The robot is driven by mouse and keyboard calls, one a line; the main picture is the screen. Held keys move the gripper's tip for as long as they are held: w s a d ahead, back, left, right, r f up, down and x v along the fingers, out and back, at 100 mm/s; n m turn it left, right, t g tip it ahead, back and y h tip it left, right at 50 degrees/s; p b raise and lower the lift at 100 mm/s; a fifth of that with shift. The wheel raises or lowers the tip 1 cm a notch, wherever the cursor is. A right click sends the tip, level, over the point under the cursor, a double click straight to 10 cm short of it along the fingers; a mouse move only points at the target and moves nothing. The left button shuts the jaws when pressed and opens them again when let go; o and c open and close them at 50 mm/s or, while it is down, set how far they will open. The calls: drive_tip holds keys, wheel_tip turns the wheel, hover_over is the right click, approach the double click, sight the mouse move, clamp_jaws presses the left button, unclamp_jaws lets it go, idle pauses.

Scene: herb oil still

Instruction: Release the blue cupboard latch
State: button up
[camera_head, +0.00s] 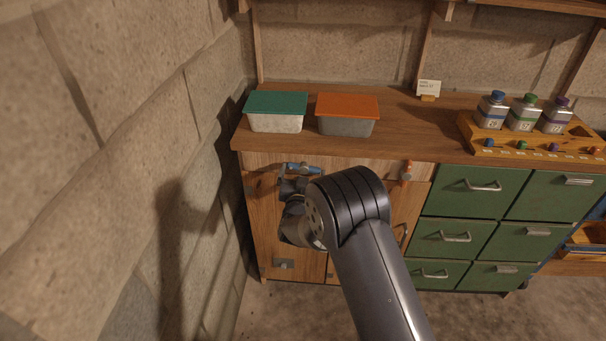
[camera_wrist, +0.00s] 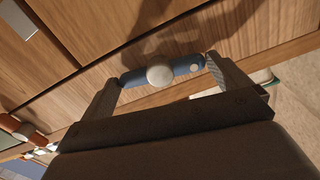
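The blue latch (camera_head: 303,168) lies roughly level across the top of the left wooden cupboard door (camera_head: 266,215). In the wrist view the blue latch (camera_wrist: 188,67) is a short bar with a round pale knob (camera_wrist: 160,75) at its middle. My gripper (camera_wrist: 164,70) is open, with one fingertip near each end of the bar. I cannot tell whether the fingertips touch it. In the head view my gripper (camera_head: 290,184) is just below and in front of the latch, partly hidden by my wrist.
An orange latch (camera_head: 406,172) is on the door to the right. A green-lidded box (camera_head: 276,107) and an orange-lidded box (camera_head: 346,115) stand on the counter above. Green drawers (camera_head: 482,186) are further right. A stone wall (camera_head: 205,150) stands close on the left.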

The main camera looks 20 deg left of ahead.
drive_tip(key=c, duration=0.5)
drive_tip(key=shift+f+n+b, duration=0.15)
drive_tip(key=shift+n+b, duration=0.25)
drive_tip(key=shift+b, duration=0.35)
drive_tip(key=shift+r+n+b, duration=0.2)
drive_tip(key=shift+n+b, duration=0.25)
drive_tip(key=shift+n, duration=0.15)
drive_tip(key=o, duration=0.6)
drive_tip(key=shift+o, duration=0.2)
drive_tip(key=v, duration=1.1)
drive_tip(key=shift+w+a, duration=0.1)
drive_tip(key=shift+w, duration=0.1)
